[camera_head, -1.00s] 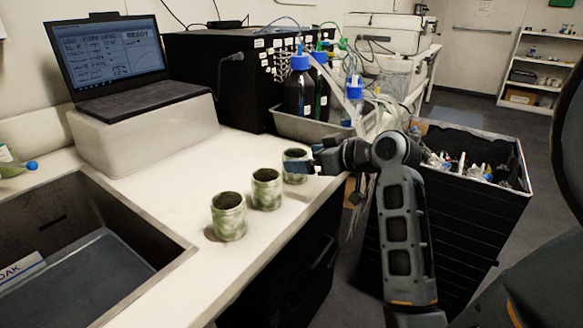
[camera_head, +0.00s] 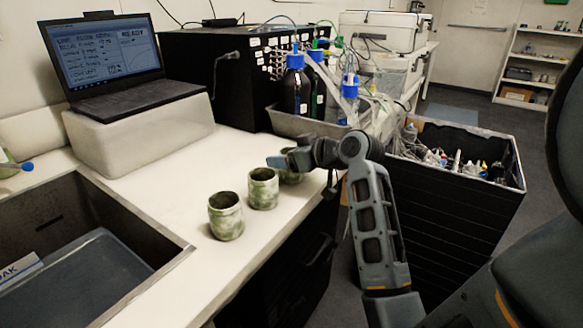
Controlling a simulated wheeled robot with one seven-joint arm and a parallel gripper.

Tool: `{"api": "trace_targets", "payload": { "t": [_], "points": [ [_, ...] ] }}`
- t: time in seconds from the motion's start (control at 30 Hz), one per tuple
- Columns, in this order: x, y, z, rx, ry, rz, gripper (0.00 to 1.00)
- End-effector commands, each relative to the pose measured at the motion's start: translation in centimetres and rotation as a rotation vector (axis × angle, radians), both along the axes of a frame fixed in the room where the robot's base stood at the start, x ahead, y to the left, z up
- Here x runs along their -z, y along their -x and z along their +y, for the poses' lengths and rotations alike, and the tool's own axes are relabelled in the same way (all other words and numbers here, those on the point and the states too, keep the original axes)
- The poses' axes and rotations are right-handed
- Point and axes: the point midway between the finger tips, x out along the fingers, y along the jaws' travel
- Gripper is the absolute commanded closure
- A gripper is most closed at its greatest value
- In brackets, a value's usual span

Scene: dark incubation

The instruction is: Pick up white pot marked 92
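Three whitish pots with green mottling stand upright in a row on the white bench: the near pot (camera_head: 226,217), the middle pot (camera_head: 263,189) and the far pot (camera_head: 291,178). I cannot read the number 92 on any of them. My gripper (camera_head: 279,160) is at the far pot, across its upper part in the picture, and hides much of it. I cannot tell whether it touches the pot, or how far apart its fingers are.
A sink (camera_head: 75,245) is cut into the bench (camera_head: 165,183) at the left. A laptop (camera_head: 115,60) stands on a white box behind. A grey tray (camera_head: 300,125) with bottles lies beyond the pots. A black bin (camera_head: 455,205) stands at the right.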

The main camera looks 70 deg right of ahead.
Motion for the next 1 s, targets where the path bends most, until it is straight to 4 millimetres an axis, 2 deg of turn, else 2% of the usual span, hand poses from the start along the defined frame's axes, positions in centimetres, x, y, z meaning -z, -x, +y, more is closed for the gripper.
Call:
{"api": "trace_targets", "payload": {
  "t": [0.03,0.33,0.57,0.73,0.87,0.97,1.0],
  "points": [
    [0.0,0.0,0.0,0.0,0.0,0.0,0.35],
    [0.0,0.0,0.0,0.0,0.0,0.0,0.64],
    [-0.1,0.0,0.0,0.0,0.0,-0.001,0.64],
    [-0.9,0.0,0.0,-0.001,0.003,-0.002,0.64],
    [-2.6,-0.1,0.0,-0.001,0.005,-0.005,0.64],
    [-4.8,0.0,0.0,0.0,0.007,-0.005,0.64],
    [-5.0,1.3,-0.3,0.005,0.002,-0.002,0.64]
  ]
}}
